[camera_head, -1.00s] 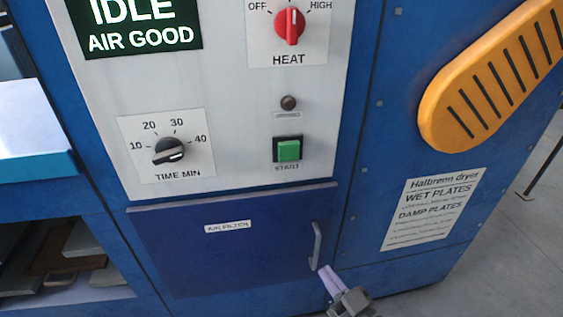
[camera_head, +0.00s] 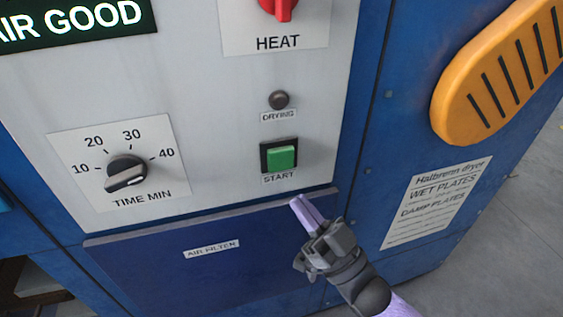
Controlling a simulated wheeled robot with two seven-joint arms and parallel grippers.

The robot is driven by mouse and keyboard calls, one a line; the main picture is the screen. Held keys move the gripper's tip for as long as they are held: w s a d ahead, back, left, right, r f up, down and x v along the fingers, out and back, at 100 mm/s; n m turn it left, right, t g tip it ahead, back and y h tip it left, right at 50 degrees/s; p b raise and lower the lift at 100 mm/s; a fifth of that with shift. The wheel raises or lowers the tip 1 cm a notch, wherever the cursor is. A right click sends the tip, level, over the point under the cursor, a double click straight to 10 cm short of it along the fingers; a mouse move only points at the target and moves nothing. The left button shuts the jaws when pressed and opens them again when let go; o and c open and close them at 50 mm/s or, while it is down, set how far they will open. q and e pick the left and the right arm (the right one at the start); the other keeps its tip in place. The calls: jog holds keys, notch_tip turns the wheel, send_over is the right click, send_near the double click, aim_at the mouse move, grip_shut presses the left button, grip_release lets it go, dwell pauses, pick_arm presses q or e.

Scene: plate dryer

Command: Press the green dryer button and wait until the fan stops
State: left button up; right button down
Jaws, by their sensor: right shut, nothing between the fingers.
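The green start button (camera_head: 282,157) sits in a black square frame on the dryer's light panel, above a START label. My right gripper (camera_head: 303,204) is shut and empty, its pale purple fingertips just below and a little right of the START label, apart from the button. The drying lamp (camera_head: 279,100) above the button looks dark and unlit. A display (camera_head: 70,22) at the top left is cut off; it reads "AIR GOOD". My left gripper does not show, and no fan is in view.
The time dial (camera_head: 127,172) is left of the button and the red heat knob (camera_head: 281,8) is above it. The blue air filter door (camera_head: 200,270) lies below, its handle hidden behind my gripper. A yellow slotted guard (camera_head: 490,80) sticks out at the right.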

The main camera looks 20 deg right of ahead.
jog(key=b, duration=0.3)
send_near(274, 156)
notch_tip(274, 156, up, 3)
jog(key=w+a, duration=0.2)
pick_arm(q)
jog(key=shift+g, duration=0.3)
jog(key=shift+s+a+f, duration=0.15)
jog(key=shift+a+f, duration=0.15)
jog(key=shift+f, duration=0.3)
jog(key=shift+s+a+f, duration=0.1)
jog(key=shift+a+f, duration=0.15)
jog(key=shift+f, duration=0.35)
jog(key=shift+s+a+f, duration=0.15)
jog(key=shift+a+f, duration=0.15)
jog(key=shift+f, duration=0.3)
pick_arm(e)
jog(key=shift+w+a+r, duration=0.25)
jog(key=shift+w, duration=0.3)
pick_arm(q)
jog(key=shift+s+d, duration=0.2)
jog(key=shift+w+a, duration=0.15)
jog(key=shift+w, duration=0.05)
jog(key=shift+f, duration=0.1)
pick_arm(e)
jog(key=shift+w, duration=0.1)
pick_arm(q)
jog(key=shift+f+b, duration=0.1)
jog(key=shift+b, duration=0.2)
pick_arm(e)
jog(key=shift+w, duration=0.3)
